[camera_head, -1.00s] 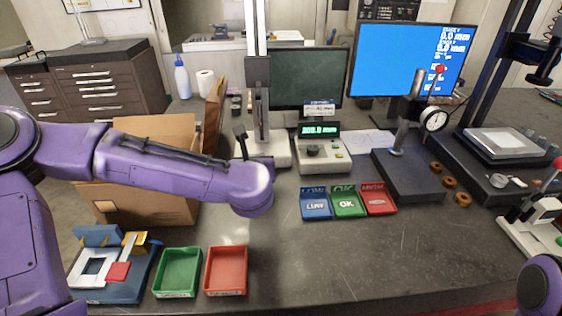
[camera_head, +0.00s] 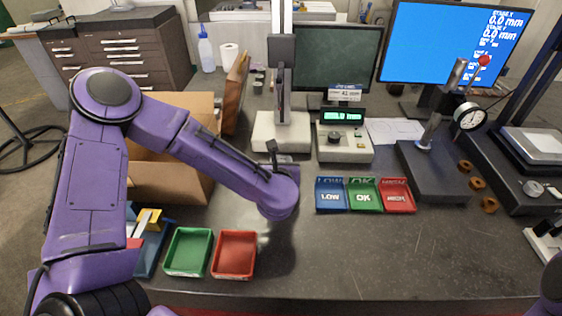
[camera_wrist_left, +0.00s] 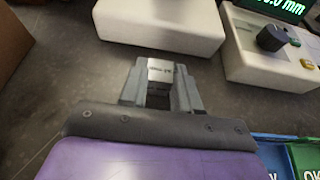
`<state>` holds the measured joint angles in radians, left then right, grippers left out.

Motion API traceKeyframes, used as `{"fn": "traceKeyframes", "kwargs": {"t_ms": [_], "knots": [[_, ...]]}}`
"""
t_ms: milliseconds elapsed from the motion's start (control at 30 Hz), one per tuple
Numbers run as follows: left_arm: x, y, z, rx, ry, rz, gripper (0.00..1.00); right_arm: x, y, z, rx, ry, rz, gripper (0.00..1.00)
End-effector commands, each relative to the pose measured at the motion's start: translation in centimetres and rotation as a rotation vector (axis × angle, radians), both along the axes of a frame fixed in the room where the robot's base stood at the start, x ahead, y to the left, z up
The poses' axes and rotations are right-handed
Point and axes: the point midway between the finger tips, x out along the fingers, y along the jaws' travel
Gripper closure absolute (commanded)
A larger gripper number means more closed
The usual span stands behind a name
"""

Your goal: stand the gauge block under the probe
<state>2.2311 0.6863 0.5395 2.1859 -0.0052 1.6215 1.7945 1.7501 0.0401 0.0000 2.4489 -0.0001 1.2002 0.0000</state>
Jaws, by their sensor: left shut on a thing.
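My left gripper (camera_head: 277,152) is just in front of the white base (camera_head: 268,132) of the column gauge (camera_head: 282,85). In the left wrist view the left gripper (camera_wrist_left: 161,80) is shut on the gauge block (camera_wrist_left: 160,68), a small silvery block with dark marking on its face. The block is apart from the white base (camera_wrist_left: 165,22), which lies beyond it. In the head view I cannot make out the block. The probe tip on the column gauge is too small to tell. My right gripper is out of view; only a bit of purple arm shows at the lower right.
A readout box (camera_head: 343,142) stands right of the base. Blue (camera_head: 331,207), green (camera_head: 364,207) and red (camera_head: 397,207) trays lie in front. A cardboard box (camera_head: 165,190) is behind my left arm. A dial gauge stand (camera_head: 432,170) is at right.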

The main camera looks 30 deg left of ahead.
Motion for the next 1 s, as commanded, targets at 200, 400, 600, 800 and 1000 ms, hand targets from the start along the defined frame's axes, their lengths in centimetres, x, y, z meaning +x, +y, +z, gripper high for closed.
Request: {"fn": "traceKeyframes", "kwargs": {"t_ms": [200,400,600,800,1000], "knots": [[-0.1,0.0,-0.6,0.000,0.003,0.001,1.00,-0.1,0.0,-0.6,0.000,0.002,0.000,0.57],[-0.1,0.0,-0.5,0.000,0.003,0.001,0.43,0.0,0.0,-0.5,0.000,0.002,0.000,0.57],[-0.1,0.0,-0.3,0.000,0.003,0.001,0.43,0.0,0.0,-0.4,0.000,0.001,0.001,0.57],[-1.8,-0.9,0.6,-0.002,0.000,-0.002,0.43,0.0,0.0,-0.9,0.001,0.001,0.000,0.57],[-6.7,-3.3,2.8,-0.001,-0.002,-0.005,0.43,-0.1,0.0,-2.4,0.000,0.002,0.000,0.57]]}}
